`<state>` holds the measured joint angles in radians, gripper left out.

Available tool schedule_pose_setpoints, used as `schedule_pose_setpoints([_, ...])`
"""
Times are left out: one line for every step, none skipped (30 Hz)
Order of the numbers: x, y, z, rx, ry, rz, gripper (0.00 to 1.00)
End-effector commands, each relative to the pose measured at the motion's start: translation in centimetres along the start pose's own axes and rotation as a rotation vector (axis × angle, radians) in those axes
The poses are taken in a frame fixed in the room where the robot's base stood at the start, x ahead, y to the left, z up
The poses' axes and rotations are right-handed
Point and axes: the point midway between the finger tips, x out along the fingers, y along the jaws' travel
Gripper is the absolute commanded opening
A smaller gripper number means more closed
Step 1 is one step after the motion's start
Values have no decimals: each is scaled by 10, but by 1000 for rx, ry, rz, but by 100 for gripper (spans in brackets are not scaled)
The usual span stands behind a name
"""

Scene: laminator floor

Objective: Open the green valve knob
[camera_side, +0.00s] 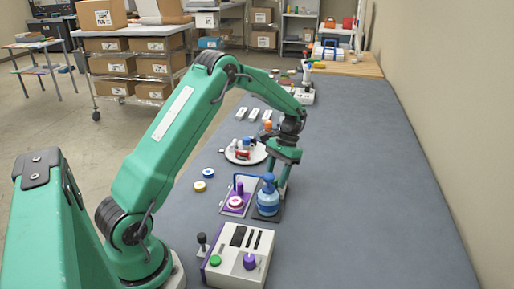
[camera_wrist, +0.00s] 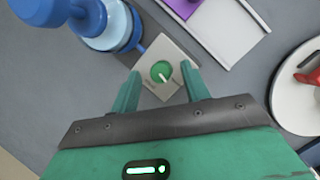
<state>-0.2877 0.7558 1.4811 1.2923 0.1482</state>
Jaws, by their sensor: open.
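The green knob (camera_wrist: 161,71) is round with a white pointer line and sits on a pale square plate (camera_wrist: 176,49) in the wrist view. The pointer slants toward the lower right of the picture. Small lettering on the plate is too small to read. My gripper (camera_wrist: 162,73) is open, with one finger on each side of the knob in the picture. I cannot tell whether the fingers touch it or how high they are above it. In the side view my gripper (camera_side: 282,185) points down beside the blue pump bottle, and the knob is hidden there.
A white plate (camera_side: 244,152) lies farther back, a control box (camera_side: 240,256) in front. The table's right side is clear.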

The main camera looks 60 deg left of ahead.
Motion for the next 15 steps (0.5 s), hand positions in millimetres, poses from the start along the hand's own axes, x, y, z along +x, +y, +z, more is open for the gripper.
schedule_pose_setpoints([-5, 0, 0, 0, 2, 0, 46])
schedule_pose_setpoints([-8, 0, 0, 0, 2, 0, 46])
schedule_pose_setpoints([-12, 0, 0, 0, 3, 0, 46])
schedule_pose_setpoints([-15, 0, 0, 0, 3, 0, 46])
schedule_pose_setpoints([-19, 0, 0, 0, 3, -1, 46])
schedule_pose_setpoints([-24, 0, 0, 0, 4, -1, 46])
schedule_pose_setpoints([-28, 0, 0, 0, 3, -1, 46])
schedule_pose_setpoints([-33, 0, -1, 0, 4, -1, 46])
schedule_pose_setpoints([-38, 0, 0, 1, 4, -1, 46])
schedule_pose_setpoints([-42, 0, 0, 1, 4, -1, 46])
schedule_pose_setpoints([-46, 0, 0, 1, 4, -1, 46])
schedule_pose_setpoints([-51, 0, 0, 1, 3, -1, 46])
schedule_pose_setpoints([-54, 0, 0, 1, 3, -1, 46])
schedule_pose_setpoints([-57, 0, 0, 1, 3, -1, 46])
schedule_pose_setpoints([-60, 0, 0, 1, 2, -1, 46])
